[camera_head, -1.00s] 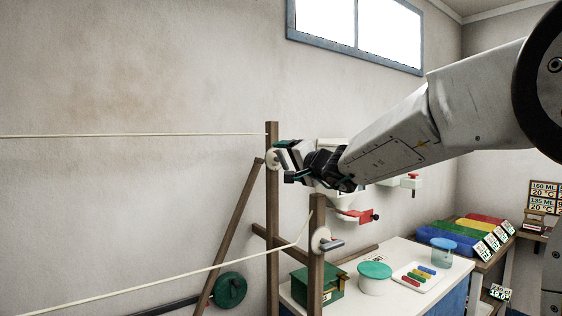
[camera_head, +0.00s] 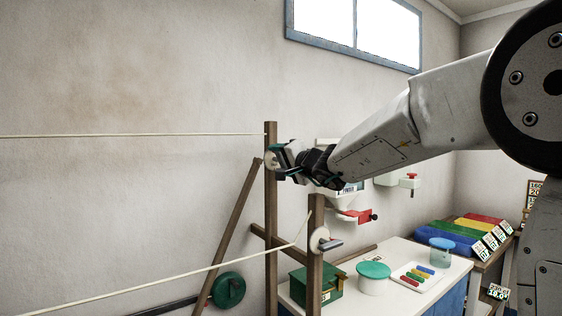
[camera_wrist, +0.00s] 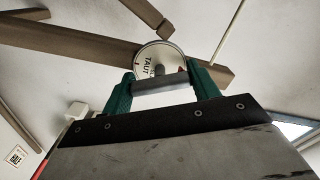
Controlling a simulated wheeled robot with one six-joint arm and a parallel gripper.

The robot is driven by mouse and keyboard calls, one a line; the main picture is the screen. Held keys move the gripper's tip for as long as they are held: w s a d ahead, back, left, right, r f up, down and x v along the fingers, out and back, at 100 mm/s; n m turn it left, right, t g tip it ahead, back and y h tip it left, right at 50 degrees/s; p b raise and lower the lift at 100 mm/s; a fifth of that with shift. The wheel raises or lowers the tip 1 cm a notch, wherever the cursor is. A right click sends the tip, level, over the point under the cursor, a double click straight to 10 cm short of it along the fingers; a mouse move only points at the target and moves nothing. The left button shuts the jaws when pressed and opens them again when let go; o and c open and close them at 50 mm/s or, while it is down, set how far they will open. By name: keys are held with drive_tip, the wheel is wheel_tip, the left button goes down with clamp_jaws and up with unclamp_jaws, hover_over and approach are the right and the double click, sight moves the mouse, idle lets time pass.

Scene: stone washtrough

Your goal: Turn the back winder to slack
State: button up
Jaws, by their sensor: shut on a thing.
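The back winder is a white disc on the taller wooden post (camera_head: 271,205); its left part (camera_head: 269,160) shows beside my gripper in the head view. In the wrist view the disc (camera_wrist: 160,54) carries the word TAUT and a grey crossbar handle (camera_wrist: 160,84). My gripper (camera_head: 280,160) is at this winder, its green fingers (camera_wrist: 162,86) one on each end of the handle, shut on it. The back line (camera_head: 130,135) runs level and straight from the post to the left. The front winder (camera_head: 320,241), with its grey handle, is on the shorter post (camera_head: 315,262).
The front line (camera_head: 160,280) slopes down to the left from the front winder. A white table (camera_head: 400,292) below holds a green box (camera_head: 325,283), a green-lidded tub (camera_head: 374,280) and a tray of coloured pegs. Red-handled fittings (camera_head: 360,215) are on the wall behind.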

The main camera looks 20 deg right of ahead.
drive_tip(key=m, duration=0.5)
drive_tip(key=shift+m, duration=0.4)
drive_tip(key=m, duration=1.1)
drive_tip(key=shift+m, duration=0.4)
drive_tip(key=m, duration=0.5)
drive_tip(key=shift+m, duration=0.3)
drive_tip(key=o, duration=1)
